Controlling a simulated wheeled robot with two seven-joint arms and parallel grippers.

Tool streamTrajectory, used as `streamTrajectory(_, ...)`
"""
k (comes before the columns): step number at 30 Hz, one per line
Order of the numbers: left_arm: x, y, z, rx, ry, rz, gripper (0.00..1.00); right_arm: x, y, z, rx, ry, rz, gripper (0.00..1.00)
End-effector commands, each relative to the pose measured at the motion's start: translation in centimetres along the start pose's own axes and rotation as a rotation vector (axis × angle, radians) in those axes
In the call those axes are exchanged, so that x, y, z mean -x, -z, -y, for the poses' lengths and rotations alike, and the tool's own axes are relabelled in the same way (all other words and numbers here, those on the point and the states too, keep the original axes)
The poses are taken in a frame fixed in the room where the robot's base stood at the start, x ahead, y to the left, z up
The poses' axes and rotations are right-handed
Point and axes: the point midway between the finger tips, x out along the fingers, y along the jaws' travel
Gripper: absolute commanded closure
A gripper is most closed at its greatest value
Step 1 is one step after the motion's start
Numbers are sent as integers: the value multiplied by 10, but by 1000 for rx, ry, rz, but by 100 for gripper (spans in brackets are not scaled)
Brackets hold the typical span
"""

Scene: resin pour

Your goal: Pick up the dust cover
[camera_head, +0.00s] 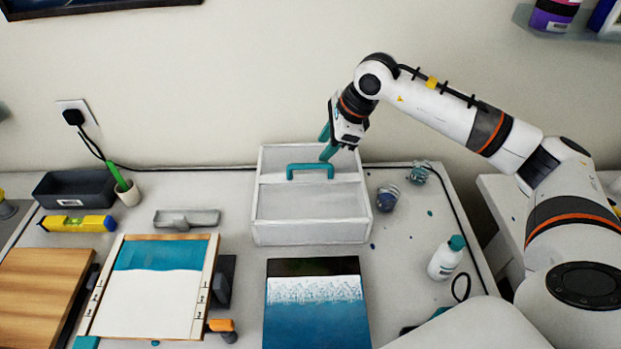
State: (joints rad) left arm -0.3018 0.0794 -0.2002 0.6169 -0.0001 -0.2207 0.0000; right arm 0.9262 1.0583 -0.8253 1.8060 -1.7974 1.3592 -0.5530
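A white box-like piece with a teal handle (310,167) across its middle stands on the table near the wall; I take it to be the dust cover (262,212). My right gripper (326,142) comes in from the right, above the far part of this piece. Its teal fingers look apart, with nothing seen between them. The lower finger shows just above the right end of the handle, and I cannot tell whether they touch. My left gripper is not in view.
A blue-and-white panel (316,312) lies in front of the box. A white bottle (445,260) and two small jars (387,198) stand to its right. A framed board (146,300), grey tray (186,218), yellow level (76,223) and dark bin (75,189) are on the left.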

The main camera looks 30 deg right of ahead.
Motion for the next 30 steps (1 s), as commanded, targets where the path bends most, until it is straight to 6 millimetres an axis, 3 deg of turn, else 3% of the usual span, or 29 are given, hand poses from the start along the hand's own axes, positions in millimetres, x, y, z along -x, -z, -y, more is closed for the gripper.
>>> streamTrajectory(4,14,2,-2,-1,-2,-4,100,-21,1,0,-1,3,0,60)
streamTrajectory(10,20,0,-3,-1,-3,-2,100,-35,0,-1,0,2,1,60)
streamTrajectory(16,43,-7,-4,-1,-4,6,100,-60,-2,-6,-1,4,1,60)
streamTrajectory(21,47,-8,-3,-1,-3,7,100,-81,-4,-5,0,1,1,60)
streamTrajectory(29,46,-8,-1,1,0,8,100,-85,-4,-5,1,-1,0,60)
streamTrajectory(30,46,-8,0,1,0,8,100,-85,-4,-5,1,-1,0,67)
